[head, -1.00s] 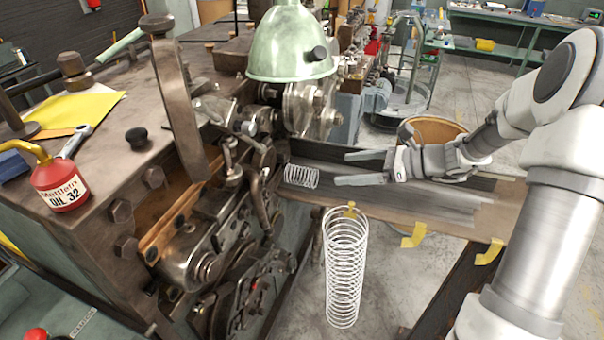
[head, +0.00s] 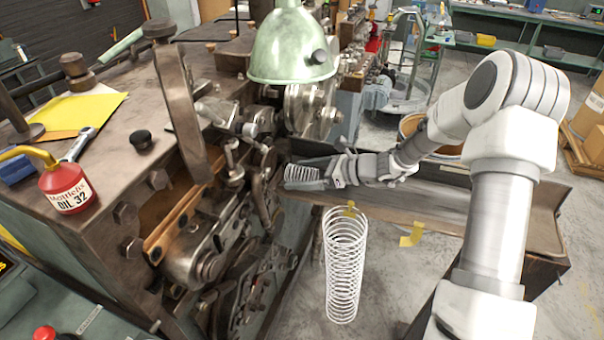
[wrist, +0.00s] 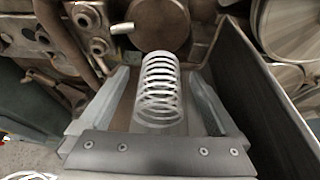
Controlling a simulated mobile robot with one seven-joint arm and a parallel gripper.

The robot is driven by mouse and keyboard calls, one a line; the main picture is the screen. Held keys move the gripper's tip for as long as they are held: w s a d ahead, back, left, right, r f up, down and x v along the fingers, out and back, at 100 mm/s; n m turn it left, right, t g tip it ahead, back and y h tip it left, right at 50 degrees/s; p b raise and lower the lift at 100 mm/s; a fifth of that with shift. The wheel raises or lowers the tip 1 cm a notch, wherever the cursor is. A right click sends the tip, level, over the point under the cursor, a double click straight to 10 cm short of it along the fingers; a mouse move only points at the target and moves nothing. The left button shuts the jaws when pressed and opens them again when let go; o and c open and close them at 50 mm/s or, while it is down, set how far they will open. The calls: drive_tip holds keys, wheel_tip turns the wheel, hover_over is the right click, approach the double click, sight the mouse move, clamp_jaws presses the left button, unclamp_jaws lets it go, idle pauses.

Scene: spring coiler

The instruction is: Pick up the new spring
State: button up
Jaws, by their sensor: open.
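A short white coil spring (head: 302,173) lies on the metal trough (head: 400,205) beside the machine. It also shows in the wrist view (wrist: 160,88), lengthwise between the two fingers. My gripper (head: 303,172) reaches in from the right over the trough. In the wrist view my gripper (wrist: 162,98) is open, with one finger on each side of the spring and a visible gap to each. A taller white spring (head: 345,265) stands upright in front of the trough.
The coiling machine (head: 215,225) fills the left, with its round end (wrist: 160,22) just beyond the spring. The trough's raised side wall (wrist: 262,85) runs close on the right in the wrist view. A red oil can (head: 65,187) stands on the machine top.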

drive_tip(key=c, duration=1.5)
drive_tip(key=shift+o, duration=0.2)
drive_tip(key=shift+r, duration=0.1)
